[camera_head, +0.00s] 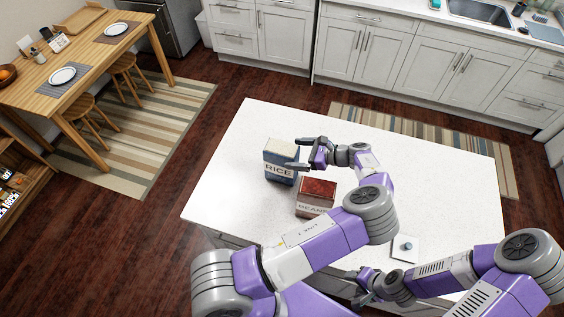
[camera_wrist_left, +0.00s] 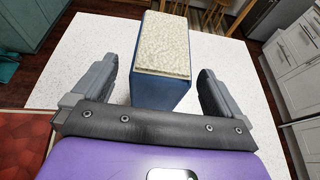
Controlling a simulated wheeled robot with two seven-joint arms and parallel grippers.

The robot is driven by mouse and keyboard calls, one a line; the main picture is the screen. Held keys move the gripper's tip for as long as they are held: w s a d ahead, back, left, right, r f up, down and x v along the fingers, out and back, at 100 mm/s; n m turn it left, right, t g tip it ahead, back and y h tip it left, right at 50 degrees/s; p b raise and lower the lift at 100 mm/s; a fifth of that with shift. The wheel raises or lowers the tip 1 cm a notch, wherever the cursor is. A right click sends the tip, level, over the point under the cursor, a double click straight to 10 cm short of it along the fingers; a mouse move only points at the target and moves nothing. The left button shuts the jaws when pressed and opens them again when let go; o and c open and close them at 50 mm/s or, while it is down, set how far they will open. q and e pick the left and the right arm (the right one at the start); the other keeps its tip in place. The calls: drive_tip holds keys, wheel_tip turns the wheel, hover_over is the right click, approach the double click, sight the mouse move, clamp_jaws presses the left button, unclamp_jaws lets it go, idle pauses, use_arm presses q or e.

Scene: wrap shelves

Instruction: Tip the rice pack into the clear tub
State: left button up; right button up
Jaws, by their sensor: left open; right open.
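The rice pack (camera_head: 281,161), a blue and white box marked RICE with a pale speckled top, stands upright on the white counter. My left gripper (camera_head: 301,153) is open at the pack's right side in the head view. In the left wrist view the pack (camera_wrist_left: 162,90) stands ahead between the spread fingers, with a gap on each side. My right gripper (camera_head: 357,286) is open and empty by the counter's front edge. I cannot make out the clear tub in either view; my left arm covers part of the counter.
A red-topped box marked BEANS (camera_head: 316,196) stands just in front of the rice pack, close to my left arm. A flat white square with a small grey knob (camera_head: 405,247) lies at the counter's front right. The counter's left and back parts (camera_head: 240,135) are clear.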

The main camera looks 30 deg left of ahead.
sight(286, 151)
use_arm(q)
drive_tip(key=x, duration=0.4)
drive_tip(key=shift+a, duration=0.45)
drive_tip(key=shift+w+r, duration=0.1)
drive_tip(key=shift+r, duration=0.05)
clamp_jaws()
